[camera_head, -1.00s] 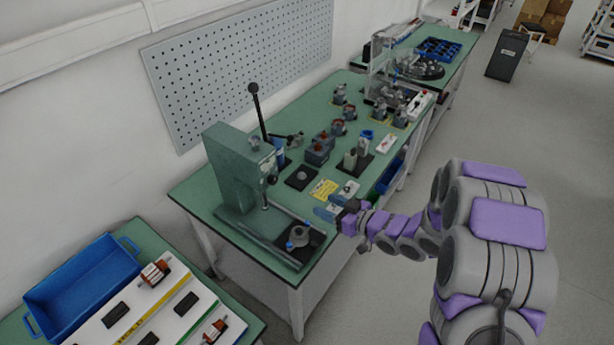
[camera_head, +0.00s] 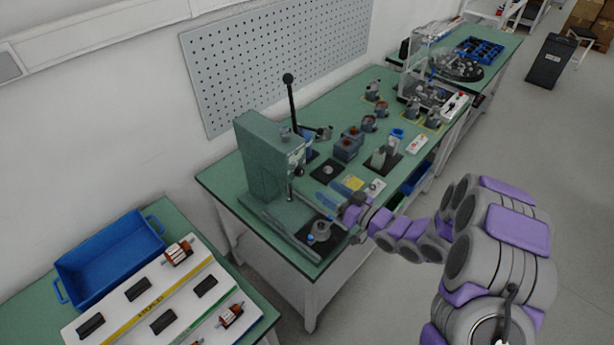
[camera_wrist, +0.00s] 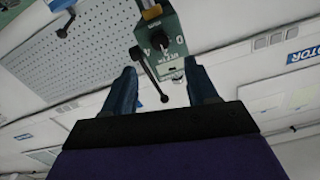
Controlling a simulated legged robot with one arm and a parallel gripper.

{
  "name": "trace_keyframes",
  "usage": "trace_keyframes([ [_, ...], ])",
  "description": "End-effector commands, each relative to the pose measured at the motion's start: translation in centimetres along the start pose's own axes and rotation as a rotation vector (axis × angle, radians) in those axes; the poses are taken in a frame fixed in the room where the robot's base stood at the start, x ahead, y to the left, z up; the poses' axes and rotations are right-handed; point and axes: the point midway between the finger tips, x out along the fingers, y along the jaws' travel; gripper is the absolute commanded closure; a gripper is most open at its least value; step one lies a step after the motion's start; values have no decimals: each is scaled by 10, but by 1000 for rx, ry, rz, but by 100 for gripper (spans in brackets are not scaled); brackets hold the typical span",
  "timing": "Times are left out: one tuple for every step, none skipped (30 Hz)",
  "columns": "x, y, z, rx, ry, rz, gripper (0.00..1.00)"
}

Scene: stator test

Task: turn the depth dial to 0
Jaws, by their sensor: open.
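The green press (camera_head: 265,160) stands at the near end of the long green bench. In the wrist view its head (camera_wrist: 170,18) shows at the top, tilted, with the depth dial (camera_wrist: 164,41) on its face. White marks surround the dial and lettering sits below it; its setting is too small to read surely. My gripper (camera_head: 338,195) is in front of the press, to its right. In the wrist view my gripper (camera_wrist: 161,80) is open and empty, its two blue fingers on either side of the dial's line, apart from the dial.
The press's black-knobbed lever (camera_head: 290,100) rises above it; a black lever (camera_wrist: 150,75) also shows between my fingers in the wrist view. A black plate with a part (camera_head: 320,232) lies by the press base. Several motor parts (camera_head: 348,145) stand farther along the bench.

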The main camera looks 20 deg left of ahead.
Motion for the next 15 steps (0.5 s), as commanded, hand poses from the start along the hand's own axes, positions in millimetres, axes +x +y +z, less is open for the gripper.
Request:
trace_keyframes([
  [9,-2,0,0,1,-4,42],
  [13,-2,0,-1,1,-4,42],
  [19,-2,0,-2,1,-5,42],
  [24,-1,0,-2,1,-4,42],
  [28,-1,0,-3,1,-3,42],
  [34,0,0,-4,1,-2,42],
  [38,-1,0,-4,0,-3,42],
  [43,-1,0,-4,-1,-3,42],
  [49,-1,0,-3,-1,-4,42],
  [53,-1,0,-2,0,-3,42],
  [57,-1,0,-1,0,-3,42],
  [63,-1,0,-1,1,-3,42],
  [66,-1,0,-2,1,-3,42],
  [70,-1,0,-2,1,-3,42],
  [75,-1,0,-3,2,-2,42],
])
